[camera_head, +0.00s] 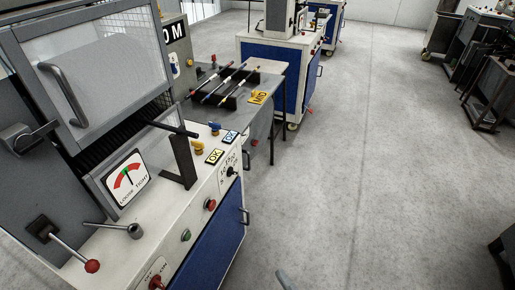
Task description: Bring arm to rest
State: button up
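My gripper does not show clearly in the head view. Only a small pale grey piece shows at the bottom edge, right of the machine; I cannot tell whether it is part of my arm. The nearest machine (115,262) fills the left side, with a white top panel and a blue front. It has a clear guard with a grey handle (64,96), a lever with a red knob (92,266), a LOOSE/TIGHT gauge (127,178), and green (186,235) and red (210,204) buttons. A dark bracket (181,164) stands on the panel with a dark rod end above it.
A grey table (262,121) behind the machine bears several rods (222,84) on a dark rack and a yellow MID sign (259,97). Another blue and white machine (268,50) stands beyond. Dark racks (493,88) stand at right. The grey floor (370,170) between is clear.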

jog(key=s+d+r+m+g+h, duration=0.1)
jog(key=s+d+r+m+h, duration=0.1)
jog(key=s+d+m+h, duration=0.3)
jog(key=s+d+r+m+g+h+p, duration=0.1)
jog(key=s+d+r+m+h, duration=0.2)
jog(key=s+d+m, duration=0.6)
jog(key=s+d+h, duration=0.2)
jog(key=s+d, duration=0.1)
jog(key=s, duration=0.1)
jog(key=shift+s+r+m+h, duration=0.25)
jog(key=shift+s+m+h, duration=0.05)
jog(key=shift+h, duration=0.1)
